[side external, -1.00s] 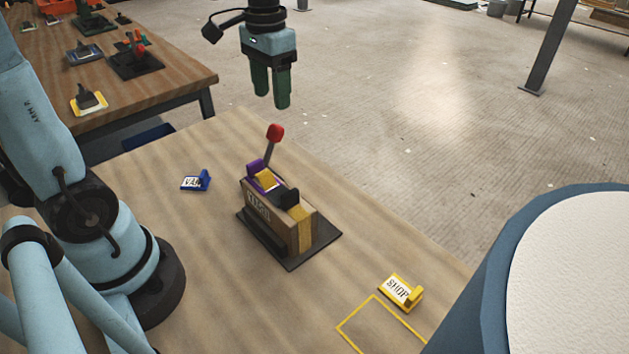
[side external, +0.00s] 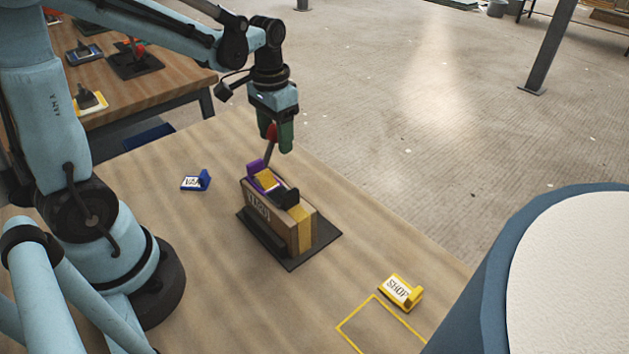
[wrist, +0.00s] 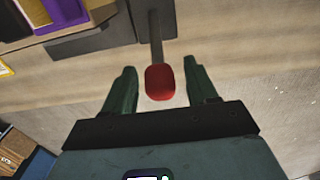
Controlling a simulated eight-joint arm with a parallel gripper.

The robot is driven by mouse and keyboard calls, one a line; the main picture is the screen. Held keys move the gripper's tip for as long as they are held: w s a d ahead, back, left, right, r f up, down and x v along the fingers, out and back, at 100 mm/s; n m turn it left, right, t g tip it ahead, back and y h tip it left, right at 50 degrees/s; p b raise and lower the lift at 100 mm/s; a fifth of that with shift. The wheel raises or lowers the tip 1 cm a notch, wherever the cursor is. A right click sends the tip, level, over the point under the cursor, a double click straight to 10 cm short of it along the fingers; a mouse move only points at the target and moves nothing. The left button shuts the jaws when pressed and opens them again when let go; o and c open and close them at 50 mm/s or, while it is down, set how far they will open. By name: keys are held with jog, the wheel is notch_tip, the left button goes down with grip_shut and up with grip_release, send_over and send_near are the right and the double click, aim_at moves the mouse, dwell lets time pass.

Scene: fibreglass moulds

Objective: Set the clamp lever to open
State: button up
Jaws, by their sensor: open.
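The clamp (side external: 283,224) is a box-shaped body on a dark base plate, with purple, yellow and black parts on top. Its lever has a grey shaft (side external: 268,152) and a red knob (side external: 272,132), standing up and leaning slightly right at the clamp's far end. My gripper (side external: 277,143) is open with green fingers around the knob's height. In the wrist view the red knob (wrist: 160,82) lies between the two open fingers (wrist: 162,85), with a visible gap on each side. The finger nearer the side camera partly hides the knob there.
A blue tag (side external: 196,182) lies left of the clamp. A yellow SHOP tag (side external: 401,291) and a yellow outlined square (side external: 378,325) are at the front right. A blue drum with a white top (side external: 575,270) stands at the right. Another bench (side external: 165,75) is behind.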

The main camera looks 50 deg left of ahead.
aim_at(268, 148)
grip_shut()
jog(key=shift+s, duration=0.1)
dwell(0.3)
jog(key=shift+s+r+t, duration=0.25)
jog(key=shift+s+t, duration=0.5)
jog(key=shift+t, duration=0.1)
jog(key=shift+s+r+t, duration=0.25)
jog(key=shift+s+t, duration=0.5)
jog(key=shift+t, duration=0.1)
jog(key=s+f+t, duration=0.1)
jog(key=s+t, duration=0.2)
jog(key=s, duration=0.3)
jog(key=shift+s+f+t, duration=0.15)
jog(key=shift+s+t, duration=0.15)
jog(key=shift+s, duration=0.1)
